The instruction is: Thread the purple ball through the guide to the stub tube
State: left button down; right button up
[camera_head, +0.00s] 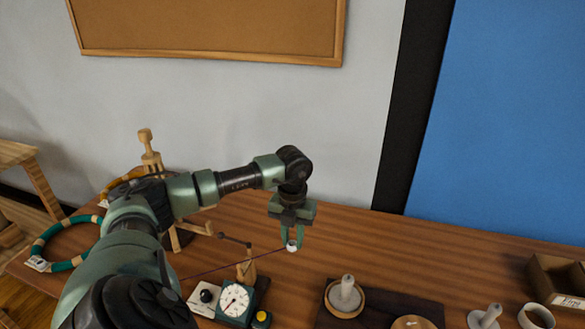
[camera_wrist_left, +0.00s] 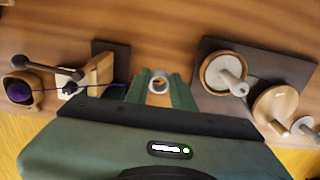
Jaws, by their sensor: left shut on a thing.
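My left gripper (camera_head: 292,240) points down above the table and is shut on a small white ring (camera_head: 292,247); the ring also shows in the left wrist view (camera_wrist_left: 159,82). A thin purple thread runs left from the gripper past a wooden post (camera_head: 246,270), which looks like the guide. The purple ball (camera_wrist_left: 18,92) sits in a wooden bowl (camera_wrist_left: 36,103) at the left of the wrist view; my arm hides it in the head view. A pale upright stub (camera_head: 347,287) stands on a round disc, right of the gripper. A similar stub (camera_head: 487,317) stands farther right. I cannot tell which is the stub tube.
A dark bar with knobbed ends (camera_head: 235,240) is by the post. A dial box (camera_head: 236,301) stands in front. A dark board (camera_head: 385,312) carries the disc and a second wooden piece. A cup (camera_head: 536,316) and a box (camera_head: 560,275) are far right. The back right tabletop is clear.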

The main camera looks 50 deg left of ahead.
pick_arm(q)
jog(key=f, duration=0.2)
jog(key=p, duration=0.1)
send_over(348, 277)
jog(key=shift+w+r, duration=0.1)
jog(key=shift+w, duration=0.25)
jog(key=shift+a+f+b, duration=0.15)
jog(key=shift+f+b, duration=0.7)
jog(key=shift+f, duration=0.4)
dwell(0.4)
jog(key=c, duration=1.1)
grip_release()
jog(key=shift+r, duration=0.1)
